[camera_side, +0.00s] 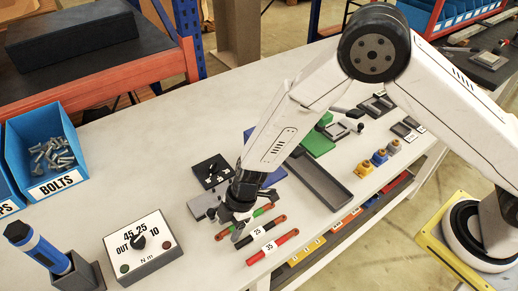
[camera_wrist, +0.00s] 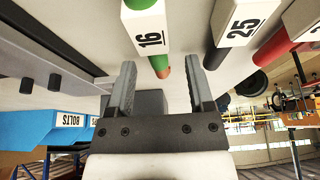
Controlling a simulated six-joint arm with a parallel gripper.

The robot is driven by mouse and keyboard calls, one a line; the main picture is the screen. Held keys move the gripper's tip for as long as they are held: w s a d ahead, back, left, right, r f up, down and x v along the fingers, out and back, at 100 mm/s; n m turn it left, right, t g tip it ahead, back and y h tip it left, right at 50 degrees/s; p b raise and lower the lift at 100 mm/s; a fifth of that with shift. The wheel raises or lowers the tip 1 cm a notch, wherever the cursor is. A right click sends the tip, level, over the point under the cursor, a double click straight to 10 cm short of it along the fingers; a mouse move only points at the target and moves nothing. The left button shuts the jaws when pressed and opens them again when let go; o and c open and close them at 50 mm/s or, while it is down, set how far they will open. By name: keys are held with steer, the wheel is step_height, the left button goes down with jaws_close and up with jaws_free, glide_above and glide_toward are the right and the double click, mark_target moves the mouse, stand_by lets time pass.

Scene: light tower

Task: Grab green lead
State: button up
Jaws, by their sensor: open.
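The green lead (camera_side: 263,210) lies on the pale bench in the side view, partly hidden by my gripper (camera_side: 238,228). My gripper (camera_wrist: 159,72) is open and empty. In the wrist view its fingers stand to either side of that end, with gaps between. I cannot tell how far the lead is from the fingers in depth. The black 25 lead (camera_side: 268,227) and the red 35 lead (camera_side: 285,238) lie beside it.
A grey tray (camera_side: 320,182) lies behind the leads. A torque dial box (camera_side: 140,246), a blue tool in a holder (camera_side: 45,250) and a blue bolts bin (camera_side: 48,155) stand to the left. The bench front edge is close to the leads.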

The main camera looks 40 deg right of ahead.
jaws_close()
steer(key=shift+r, duration=0.15)
steer(key=shift+r, duration=1.1)
steer(key=s+d+r, duration=0.7)
steer(key=s+r, duration=0.3)
steer(key=s, duration=0.1)
steer(key=shift+s+d+r, duration=0.25)
steer(key=shift+s+r, duration=0.05)
steer(key=shift+s, duration=0.1)
